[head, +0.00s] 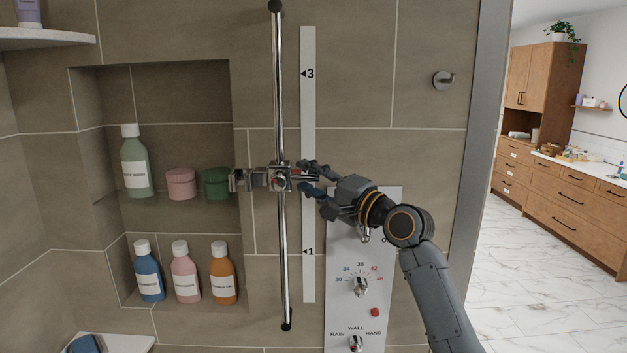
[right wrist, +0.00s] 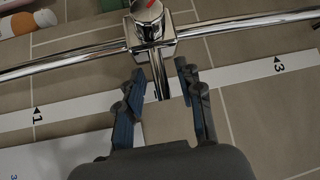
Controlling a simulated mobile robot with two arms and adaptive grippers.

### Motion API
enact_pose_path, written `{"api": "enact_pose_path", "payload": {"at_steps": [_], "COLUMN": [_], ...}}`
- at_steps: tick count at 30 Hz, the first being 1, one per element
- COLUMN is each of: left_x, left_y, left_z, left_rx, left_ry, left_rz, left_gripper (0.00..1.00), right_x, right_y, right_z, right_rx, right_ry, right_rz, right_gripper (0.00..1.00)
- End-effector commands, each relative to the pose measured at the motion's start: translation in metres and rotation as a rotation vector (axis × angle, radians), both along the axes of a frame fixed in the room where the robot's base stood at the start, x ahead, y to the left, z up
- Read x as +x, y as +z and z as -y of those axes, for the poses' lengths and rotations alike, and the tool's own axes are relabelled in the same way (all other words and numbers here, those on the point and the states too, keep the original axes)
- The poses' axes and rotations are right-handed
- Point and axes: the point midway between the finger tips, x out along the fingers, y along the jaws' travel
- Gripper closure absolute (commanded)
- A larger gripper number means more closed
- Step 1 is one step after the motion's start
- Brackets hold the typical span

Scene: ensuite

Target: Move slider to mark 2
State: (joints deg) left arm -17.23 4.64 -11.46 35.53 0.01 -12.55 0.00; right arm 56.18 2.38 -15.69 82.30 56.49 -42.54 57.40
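The chrome slider (head: 280,178) sits on the vertical chrome rail (head: 283,245), between the printed marks 1 (head: 309,251) and 3 (head: 309,73) on the white scale strip (head: 308,120). Mark 2 does not show; my right gripper covers part of the strip at the slider's height. My right gripper (head: 312,178) is open just right of the slider. In the right wrist view, its two fingers (right wrist: 160,100) stand apart on either side of the slider's stem (right wrist: 159,75), with gaps visible. My left gripper is not in view.
A control panel (head: 340,300) with knobs is under and below my right arm. Left of the rail, a wall niche holds several bottles and two jars (head: 181,184). A small wall hook (head: 443,79) is at the upper right. The wall around the upper rail is clear.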

Motion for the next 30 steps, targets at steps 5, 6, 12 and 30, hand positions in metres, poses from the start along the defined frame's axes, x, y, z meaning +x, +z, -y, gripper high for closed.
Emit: {"api": "enact_pose_path", "payload": {"at_steps": [5, 6, 12, 30], "left_x": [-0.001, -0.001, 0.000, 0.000], "left_y": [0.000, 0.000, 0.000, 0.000], "left_z": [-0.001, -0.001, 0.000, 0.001], "left_rx": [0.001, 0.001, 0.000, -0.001], "left_ry": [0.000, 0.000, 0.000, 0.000], "left_rz": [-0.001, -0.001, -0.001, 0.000], "left_gripper": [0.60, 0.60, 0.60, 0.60], "right_x": [-0.009, -0.013, -0.043, -0.083], "right_y": [-0.004, -0.004, -0.010, -0.017], "right_z": [0.010, 0.015, 0.046, 0.085], "right_rx": [-0.001, -0.001, -0.002, 0.001], "right_ry": [-0.001, -0.002, -0.003, 0.000], "right_rz": [-0.001, 0.000, 0.000, 0.001], "right_gripper": [0.64, 0.64, 0.64, 0.64]}}
